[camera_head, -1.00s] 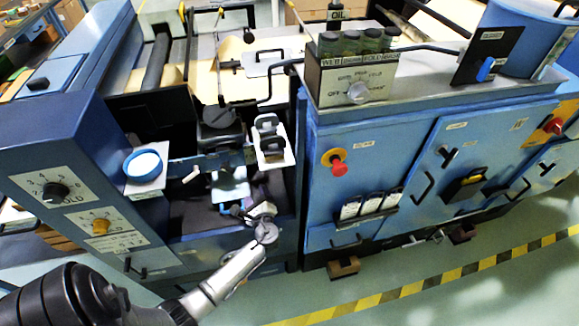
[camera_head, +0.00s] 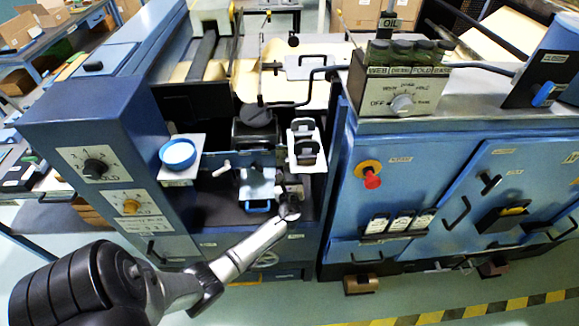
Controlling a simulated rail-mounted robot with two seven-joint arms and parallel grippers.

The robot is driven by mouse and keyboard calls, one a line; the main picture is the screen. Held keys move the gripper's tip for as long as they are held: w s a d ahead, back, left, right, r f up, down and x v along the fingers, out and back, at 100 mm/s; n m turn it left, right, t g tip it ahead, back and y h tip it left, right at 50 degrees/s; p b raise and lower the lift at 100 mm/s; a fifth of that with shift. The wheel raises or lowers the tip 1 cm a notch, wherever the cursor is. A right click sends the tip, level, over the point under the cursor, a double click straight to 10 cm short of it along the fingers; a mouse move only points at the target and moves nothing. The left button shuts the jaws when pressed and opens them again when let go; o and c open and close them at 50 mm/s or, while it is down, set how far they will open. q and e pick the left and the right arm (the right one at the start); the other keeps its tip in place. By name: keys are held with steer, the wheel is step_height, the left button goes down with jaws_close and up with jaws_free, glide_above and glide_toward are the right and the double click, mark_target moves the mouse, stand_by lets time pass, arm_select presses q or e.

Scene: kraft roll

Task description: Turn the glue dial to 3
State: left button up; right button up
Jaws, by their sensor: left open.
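On the blue panel at the left is a white plate with a yellow-orange knob (camera_head: 131,206); its lettering is too small to read, so I cannot confirm it is the glue dial or tell its setting. Above it is a black knob (camera_head: 96,166) on a numbered plate whose label seems to read FOLD. My left gripper (camera_head: 289,208) is open, at the end of the arm coming from the lower left. It is in front of the machine's middle bay, well right of both knobs and apart from them. Its fingertips are small and hard to make out. My right gripper is not in view.
A round blue-rimmed cup (camera_head: 178,154) sits on a small ledge right of the knobs. A selector box (camera_head: 403,95) with OFF and FOLD markings stands on the right cabinet. That cabinet has a red button (camera_head: 372,181) and handles. Open floor lies in front.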

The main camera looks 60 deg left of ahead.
arm_select(q)
steer(key=shift+b+x, duration=0.45)
steer(key=shift+x, duration=2.15)
steer(key=c, duration=0.8)
